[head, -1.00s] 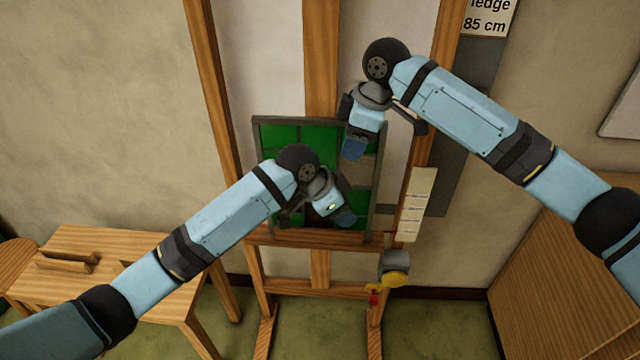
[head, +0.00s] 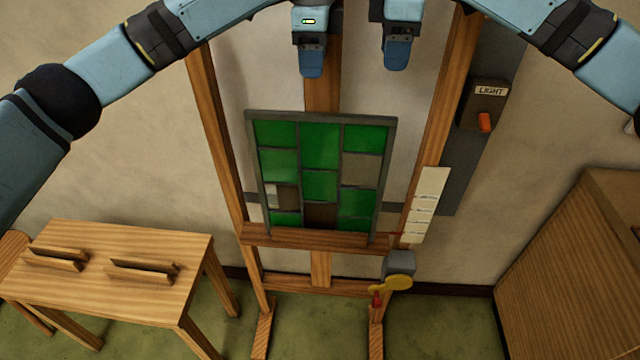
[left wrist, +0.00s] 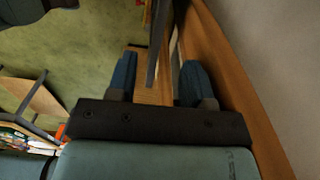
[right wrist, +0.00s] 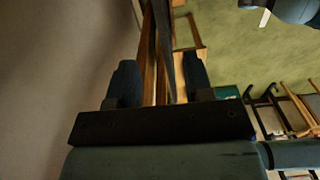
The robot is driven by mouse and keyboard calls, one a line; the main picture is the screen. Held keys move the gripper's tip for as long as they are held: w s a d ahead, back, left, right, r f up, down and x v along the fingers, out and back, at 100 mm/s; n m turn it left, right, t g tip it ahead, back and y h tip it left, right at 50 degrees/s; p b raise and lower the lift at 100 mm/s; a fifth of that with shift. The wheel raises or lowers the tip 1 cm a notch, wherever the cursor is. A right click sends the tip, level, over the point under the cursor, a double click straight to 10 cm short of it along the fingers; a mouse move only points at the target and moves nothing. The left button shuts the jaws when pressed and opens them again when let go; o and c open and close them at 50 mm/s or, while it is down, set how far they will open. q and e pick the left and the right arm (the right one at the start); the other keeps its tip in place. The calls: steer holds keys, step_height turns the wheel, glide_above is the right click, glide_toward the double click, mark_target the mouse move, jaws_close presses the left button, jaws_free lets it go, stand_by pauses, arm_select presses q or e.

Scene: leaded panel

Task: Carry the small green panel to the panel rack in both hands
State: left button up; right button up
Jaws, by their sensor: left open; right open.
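The small green panel (head: 320,160) stands upright on the ledge of a wooden easel. It has a grey frame with several green panes and a few clear or brownish ones. My left gripper (head: 311,68) is open above the panel's top edge, left of centre. My right gripper (head: 397,62) is open above it, near the right end. Both point down, apart from the panel in the head view. In the left wrist view the panel's dark edge (left wrist: 153,58) lines up between the fingers, and likewise in the right wrist view (right wrist: 165,45). I cannot tell for certain which thing is the panel rack.
A low wooden table (head: 100,312) at left carries two slotted wooden holders (head: 142,270). The easel's ledge (head: 300,238) has a yellow and red fitting (head: 397,284) below it. A light switch box (head: 485,105) is on the wall; a wooden cabinet (head: 580,270) stands at right.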

mark_target(314, 113)
arm_select(q)
step_height(314, 113, down, 14)
arm_select(e)
step_height(314, 113, down, 14)
arm_select(q)
steer(key=shift+c, duration=0.5)
arm_select(e)
steer(key=shift+c, duration=0.5)
arm_select(q)
jaws_close()
arm_select(e)
jaws_close()
arm_select(q)
steer(key=shift+w+r, duration=0.15)
steer(key=shift+r, duration=0.05)
arm_select(e)
steer(key=shift+w+r, duration=0.15)
steer(key=shift+r, duration=0.05)
